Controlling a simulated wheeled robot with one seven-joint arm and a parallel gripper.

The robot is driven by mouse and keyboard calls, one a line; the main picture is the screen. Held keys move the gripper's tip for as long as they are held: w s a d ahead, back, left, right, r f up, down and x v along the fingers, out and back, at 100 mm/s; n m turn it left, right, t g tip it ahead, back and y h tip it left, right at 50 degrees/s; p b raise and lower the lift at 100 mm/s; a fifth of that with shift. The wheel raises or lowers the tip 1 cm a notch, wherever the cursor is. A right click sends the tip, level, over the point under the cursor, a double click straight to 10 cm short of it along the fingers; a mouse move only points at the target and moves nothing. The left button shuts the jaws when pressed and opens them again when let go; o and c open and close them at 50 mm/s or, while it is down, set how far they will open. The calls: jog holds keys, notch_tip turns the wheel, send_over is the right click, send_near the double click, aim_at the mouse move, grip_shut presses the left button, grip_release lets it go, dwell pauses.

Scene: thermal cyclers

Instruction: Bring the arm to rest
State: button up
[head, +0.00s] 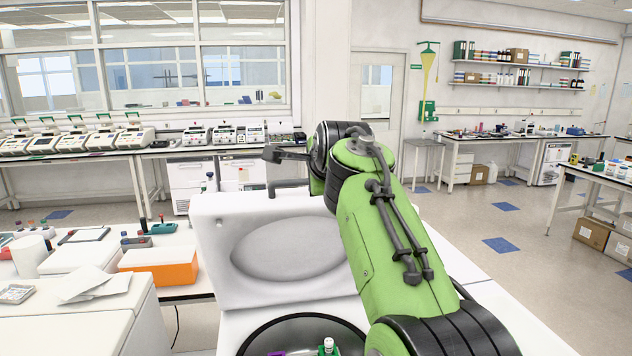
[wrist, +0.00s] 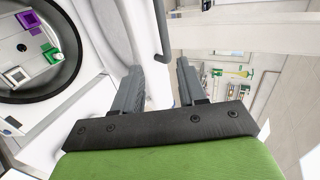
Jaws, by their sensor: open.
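My gripper (wrist: 160,85) shows in the wrist view with two grey fingers set apart and nothing between them. In the head view my green arm reaches up from the lower right and bends at a black joint. The gripper (head: 272,156) there points left, above and behind the raised white lid of a centrifuge (head: 215,263). It appears clear of the lid.
The centrifuge's round black-rimmed bowl (wrist: 85,95) is open, with purple and green holders inside. An orange box (head: 160,268) and small racks stand on the bench at left. Thermal cyclers (head: 95,141) line the back bench. The floor at right is open.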

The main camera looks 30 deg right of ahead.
jog(key=shift+s+a+r, duration=0.1)
jog(key=shift+s+r, duration=0.05)
jog(key=shift+s, duration=0.05)
dwell(0.3)
jog(key=s+a+f+n+g+y+b, duration=0.1)
jog(key=s+a+f+n+g, duration=0.1)
jog(key=s+a+f+n, duration=0.2)
jog(key=s+a+f+n+g+y+b, duration=0.1)
jog(key=s+a+f+n, duration=0.4)
jog(key=s+f+n, duration=0.5)
jog(key=s+a+f+n+g+y+b, duration=0.1)
jog(key=s+a+f+n, duration=0.4)
jog(key=s+f, duration=1.1)
jog(key=s+n+g+b, duration=0.1)
jog(key=s+n+g, duration=0.1)
jog(key=shift+s+a+y, duration=0.15)
jog(key=shift+s+y, duration=0.15)
jog(key=shift+f, duration=0.1)
